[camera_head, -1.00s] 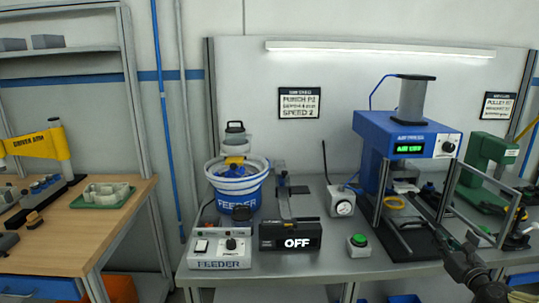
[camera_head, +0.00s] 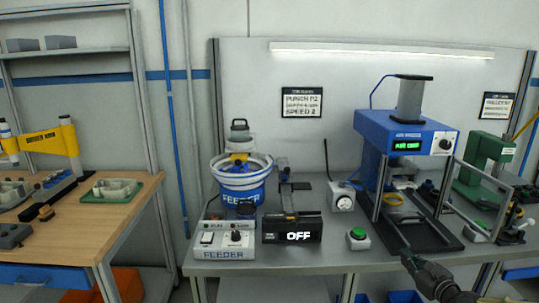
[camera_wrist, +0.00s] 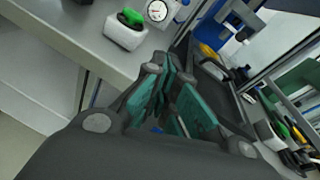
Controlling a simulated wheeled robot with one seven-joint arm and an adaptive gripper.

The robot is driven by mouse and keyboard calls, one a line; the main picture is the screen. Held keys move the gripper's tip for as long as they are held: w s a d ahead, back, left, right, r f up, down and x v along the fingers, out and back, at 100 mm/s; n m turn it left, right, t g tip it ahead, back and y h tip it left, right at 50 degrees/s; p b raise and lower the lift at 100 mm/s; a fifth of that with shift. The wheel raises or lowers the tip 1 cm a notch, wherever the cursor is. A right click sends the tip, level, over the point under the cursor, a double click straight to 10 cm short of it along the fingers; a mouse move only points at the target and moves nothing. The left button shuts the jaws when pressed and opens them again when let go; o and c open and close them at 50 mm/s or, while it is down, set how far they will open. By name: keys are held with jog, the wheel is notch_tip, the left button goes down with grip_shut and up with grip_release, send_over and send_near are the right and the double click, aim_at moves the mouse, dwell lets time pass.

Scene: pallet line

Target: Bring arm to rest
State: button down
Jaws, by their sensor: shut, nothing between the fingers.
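My gripper (camera_head: 407,254) shows at the lower right of the head view, low in front of the bench's front edge and the blue press (camera_head: 405,135). In the wrist view, my gripper (camera_wrist: 165,85) fills the middle, with its green-padded fingers together and nothing held. The grey bench (camera_head: 270,262) lies beyond the fingertips. The green button box (camera_head: 358,238) stands on the bench to the left of my gripper, and it also shows in the wrist view (camera_wrist: 125,30).
The blue feeder bowl (camera_head: 240,178) and the feeder control box (camera_head: 224,240) stand on the bench at left. A black box reading OFF (camera_head: 291,230) is beside them. A green press (camera_head: 485,165) stands at right. A wooden table (camera_head: 120,205) is at far left.

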jog(key=s+a+f+n+g+y, duration=0.1)
jog(key=s+a+f+n+g, duration=0.3)
jog(key=s+a+f+n, duration=0.55)
jog(key=s+a+f+n+g+y, duration=0.1)
jog(key=s+a+f+n+g, duration=0.5)
jog(key=a+f, duration=0.7)
jog(key=s+d+f+n+g+h, duration=0.1)
jog(key=s+f+n+g, duration=0.1)
jog(key=s+n, duration=0.3)
jog(key=s+d+f+n+g+h, duration=0.1)
jog(key=s+f+n, duration=0.4)
jog(key=s, duration=0.8)
jog(key=s+d+f+n+g+h, duration=0.1)
jog(key=s+f+n, duration=0.3)
jog(key=s, duration=0.5)
jog(key=shift+s+n+g+h, duration=0.35)
jog(key=shift+n+g+h, duration=0.2)
jog(key=shift+g+h, duration=0.35)
jog(key=shift+d, duration=0.2)
